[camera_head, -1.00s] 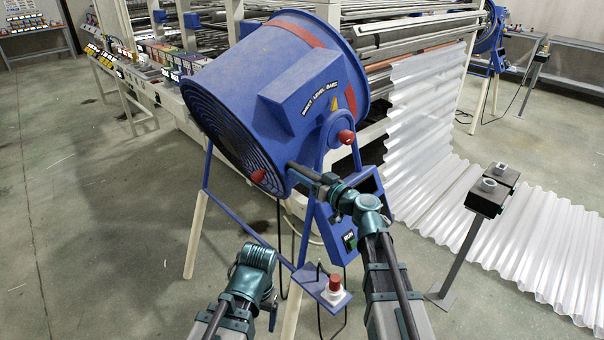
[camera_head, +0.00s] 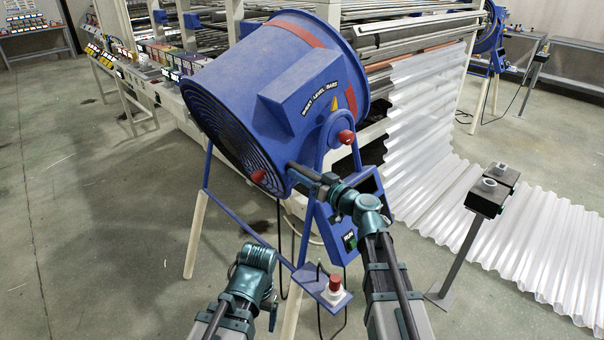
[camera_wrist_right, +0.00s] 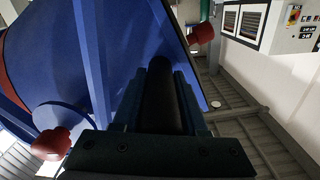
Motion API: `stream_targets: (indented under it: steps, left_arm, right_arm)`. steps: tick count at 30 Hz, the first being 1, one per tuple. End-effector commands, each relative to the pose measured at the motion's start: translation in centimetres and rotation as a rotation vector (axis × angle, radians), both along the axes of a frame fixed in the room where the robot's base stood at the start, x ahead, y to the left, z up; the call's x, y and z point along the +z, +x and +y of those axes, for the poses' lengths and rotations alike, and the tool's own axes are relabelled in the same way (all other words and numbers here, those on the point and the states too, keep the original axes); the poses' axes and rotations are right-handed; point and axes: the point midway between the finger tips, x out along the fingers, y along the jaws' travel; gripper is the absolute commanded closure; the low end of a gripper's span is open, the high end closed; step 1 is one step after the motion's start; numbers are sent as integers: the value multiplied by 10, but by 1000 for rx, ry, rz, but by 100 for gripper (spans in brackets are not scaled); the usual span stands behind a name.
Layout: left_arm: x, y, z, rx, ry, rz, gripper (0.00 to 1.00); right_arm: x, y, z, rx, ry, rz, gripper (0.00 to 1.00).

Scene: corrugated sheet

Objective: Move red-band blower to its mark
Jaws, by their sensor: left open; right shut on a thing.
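The blue blower (camera_head: 235,85) has a red band (camera_head: 300,33) around its drum and stands on a blue and cream frame. Its grille faces lower left. A yellow triangle (camera_head: 351,101) and a lettered label are on its side, beside a red knob (camera_head: 346,137). My right gripper (camera_head: 304,172) is at the lower side of the drum, shut on a dark bar; the bar (camera_wrist_right: 162,95) lies between the jaws in the right wrist view.
A red push button (camera_head: 336,283) sits on a low blue plate in front of the stand. A post with two dark boxes (camera_head: 488,195) stands at right. Clear corrugated sheet (camera_head: 420,130) runs down behind. Another blue blower (camera_head: 490,35) is far right. The floor at left is free.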

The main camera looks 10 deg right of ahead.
Motion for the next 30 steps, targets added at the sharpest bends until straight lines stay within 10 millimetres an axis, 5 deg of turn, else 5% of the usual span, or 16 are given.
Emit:
stream_targets:
  steps: [7,19,30]
  left_arm:
    - [5,0,0,0,0,0,17]
    - [60,0,0,1,0,0,17]
    - [64,0,0,1,0,0,17]
  right_arm:
    - [4,-1,1,0,10,8,100]
    - [61,-7,9,-1,257,194,100]
    - [64,-7,10,0,309,235,100]
